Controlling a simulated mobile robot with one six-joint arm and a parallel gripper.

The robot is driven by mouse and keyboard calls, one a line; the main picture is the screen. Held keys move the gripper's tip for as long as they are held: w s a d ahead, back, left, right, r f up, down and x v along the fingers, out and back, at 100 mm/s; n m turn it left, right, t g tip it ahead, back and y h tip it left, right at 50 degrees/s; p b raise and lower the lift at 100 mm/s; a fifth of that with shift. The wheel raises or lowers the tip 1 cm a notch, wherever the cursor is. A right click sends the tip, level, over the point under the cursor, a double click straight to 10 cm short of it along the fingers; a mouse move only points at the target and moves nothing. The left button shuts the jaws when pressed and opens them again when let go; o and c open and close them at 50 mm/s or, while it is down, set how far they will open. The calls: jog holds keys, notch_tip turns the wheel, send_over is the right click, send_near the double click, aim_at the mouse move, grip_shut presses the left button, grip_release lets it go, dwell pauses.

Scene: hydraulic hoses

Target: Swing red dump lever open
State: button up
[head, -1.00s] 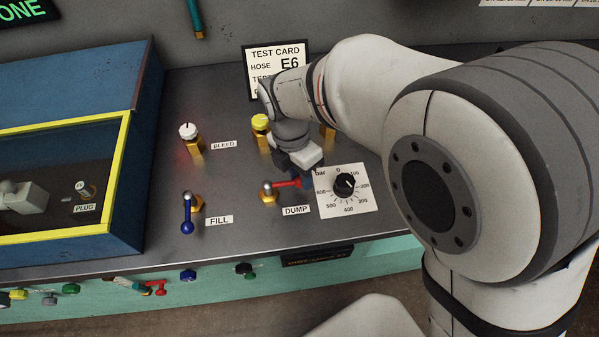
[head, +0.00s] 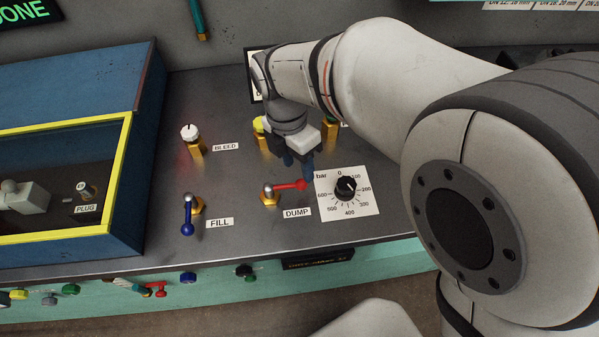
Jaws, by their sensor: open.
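The red dump lever (head: 290,186) sits on a brass valve (head: 269,196) beside the DUMP label (head: 297,212). It points to the right, its ball end near the dial card. My gripper (head: 298,168) is open, its dark fingers pointing down just behind the lever's red end. The fingers look apart from the lever, though the exact gap is hard to tell. Nothing shows between them.
The blue fill lever (head: 187,218) stands to the left, pointing toward the front. The white bleed knob (head: 188,133) and a yellow knob (head: 259,125) are behind. The pressure dial (head: 345,188) lies close on the right. A blue box (head: 120,215) with a yellow-framed window fills the left.

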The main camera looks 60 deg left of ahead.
jog(key=shift+s+a+r, duration=0.1)
jog(key=shift+a+r, duration=0.05)
jog(key=shift+r, duration=0.6)
jog(key=shift+a+r, duration=0.15)
jog(key=shift+r, duration=0.6)
